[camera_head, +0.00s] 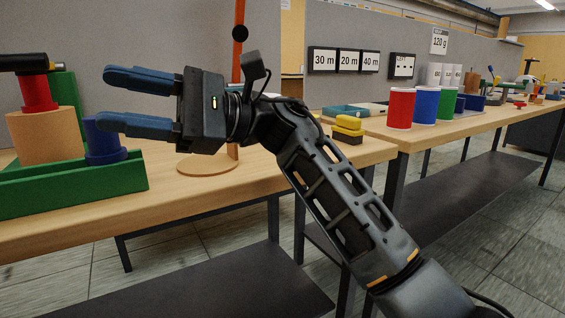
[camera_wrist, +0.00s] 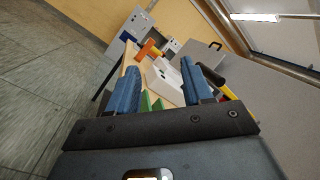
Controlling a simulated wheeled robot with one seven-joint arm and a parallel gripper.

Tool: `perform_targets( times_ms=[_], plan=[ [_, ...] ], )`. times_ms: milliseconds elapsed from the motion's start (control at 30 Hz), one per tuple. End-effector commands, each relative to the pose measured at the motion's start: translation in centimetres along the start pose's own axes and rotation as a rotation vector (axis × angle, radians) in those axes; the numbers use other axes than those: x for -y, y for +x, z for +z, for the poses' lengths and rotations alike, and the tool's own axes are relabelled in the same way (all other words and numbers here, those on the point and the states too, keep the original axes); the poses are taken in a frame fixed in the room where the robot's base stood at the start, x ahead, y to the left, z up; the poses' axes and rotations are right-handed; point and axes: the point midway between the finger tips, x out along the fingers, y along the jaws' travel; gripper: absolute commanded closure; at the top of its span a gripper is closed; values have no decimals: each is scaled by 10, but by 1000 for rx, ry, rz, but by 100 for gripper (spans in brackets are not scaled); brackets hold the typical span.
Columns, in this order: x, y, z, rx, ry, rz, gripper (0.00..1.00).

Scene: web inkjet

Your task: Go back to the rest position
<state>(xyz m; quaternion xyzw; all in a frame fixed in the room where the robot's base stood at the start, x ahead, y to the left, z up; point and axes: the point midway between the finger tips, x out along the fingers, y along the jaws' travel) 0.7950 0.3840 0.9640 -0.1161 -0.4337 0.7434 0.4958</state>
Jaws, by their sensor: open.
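My gripper (camera_head: 112,99) is open and empty in the head view. Its two blue fingers point left, raised above the near wooden table (camera_head: 200,205). Behind and below the fingers is a green tray (camera_head: 75,188) holding a blue spool (camera_head: 104,150), with a red spool (camera_head: 38,92) on a tan cylinder (camera_head: 44,135) to its left. In the wrist view the two blue fingers stand apart (camera_wrist: 160,90) with nothing held between them.
A thin post (camera_head: 238,60) on a round wooden base (camera_head: 208,163) stands close behind my gripper. A yellow block stack (camera_head: 348,129) sits at the table's right end. Red (camera_head: 400,107), blue (camera_head: 424,104) and green (camera_head: 446,103) cylinders stand on the farther table. Grey panels back the tables.

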Motion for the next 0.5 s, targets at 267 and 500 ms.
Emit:
perform_targets(
  times_ms=[267,500],
  plan=[
    [-50,-31,-7,145,323,-264,50],
    [-104,-72,-7,329,665,-534,50]
  ],
)
